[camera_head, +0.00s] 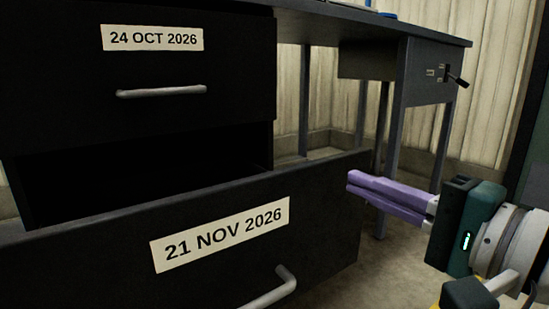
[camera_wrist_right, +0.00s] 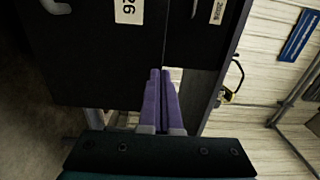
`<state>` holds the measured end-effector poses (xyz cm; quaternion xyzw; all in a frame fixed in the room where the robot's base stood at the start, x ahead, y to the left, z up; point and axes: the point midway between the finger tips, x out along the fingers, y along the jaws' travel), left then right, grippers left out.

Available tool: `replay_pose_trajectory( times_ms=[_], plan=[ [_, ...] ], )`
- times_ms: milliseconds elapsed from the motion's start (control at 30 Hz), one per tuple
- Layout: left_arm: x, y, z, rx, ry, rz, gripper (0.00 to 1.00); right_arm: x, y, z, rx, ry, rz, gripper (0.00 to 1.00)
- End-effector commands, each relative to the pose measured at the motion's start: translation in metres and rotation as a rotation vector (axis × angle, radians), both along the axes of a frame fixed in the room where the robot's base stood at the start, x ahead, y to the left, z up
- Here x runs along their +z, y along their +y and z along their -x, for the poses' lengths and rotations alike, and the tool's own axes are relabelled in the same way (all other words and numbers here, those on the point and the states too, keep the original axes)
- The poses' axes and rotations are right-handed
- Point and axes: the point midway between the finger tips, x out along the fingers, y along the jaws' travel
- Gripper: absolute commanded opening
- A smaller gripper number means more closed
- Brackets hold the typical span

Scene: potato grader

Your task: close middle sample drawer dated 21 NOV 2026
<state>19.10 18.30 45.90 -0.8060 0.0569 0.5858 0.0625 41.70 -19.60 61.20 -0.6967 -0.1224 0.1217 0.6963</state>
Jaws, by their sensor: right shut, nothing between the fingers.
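The drawer labelled 21 NOV 2026 (camera_head: 325,225) is pulled out, and its dark front stands well forward of the drawer above. Its light bar handle (camera_head: 270,290) shows at the bottom edge of the head view. My right gripper (camera_head: 350,182) is shut and empty, with purple fingers pointing left at the right end of this drawer front, close to its top edge. I cannot tell whether they touch. In the right wrist view the gripper (camera_wrist_right: 160,75) points at dark panels, one with a partly seen label ending in 26. My left gripper is not in view.
The drawer labelled 24 OCT 2026 (camera_head: 230,75) is above, with its own handle (camera_head: 160,91). A dark table (camera_head: 420,75) with a small black lever (camera_head: 457,80) stands behind at the right. Bare floor (camera_head: 370,260) shows below my right gripper.

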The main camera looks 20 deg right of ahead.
Motion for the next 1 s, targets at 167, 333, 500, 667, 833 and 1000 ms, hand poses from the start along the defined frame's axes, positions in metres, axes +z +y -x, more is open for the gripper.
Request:
replay_pose_trajectory(
  times_ms=[167,333,500,667,833,1000],
  plan=[
    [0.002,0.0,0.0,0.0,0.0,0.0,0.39,0.001,0.011,-0.029,0.001,-0.001,-0.003,0.0],
    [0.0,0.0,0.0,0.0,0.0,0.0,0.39,-0.001,0.016,-0.044,0.001,0.0,-0.002,0.0],
    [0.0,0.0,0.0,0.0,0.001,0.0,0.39,-0.001,0.018,-0.048,0.001,0.001,-0.001,0.0],
    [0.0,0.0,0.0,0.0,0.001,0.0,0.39,-0.001,0.018,-0.047,0.001,0.001,-0.001,0.0],
    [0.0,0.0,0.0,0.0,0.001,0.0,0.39,-0.001,0.018,-0.048,0.001,0.001,-0.001,0.0],
    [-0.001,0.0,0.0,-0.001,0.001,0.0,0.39,-0.001,0.019,-0.052,0.001,0.0,-0.001,0.0]
  ],
)
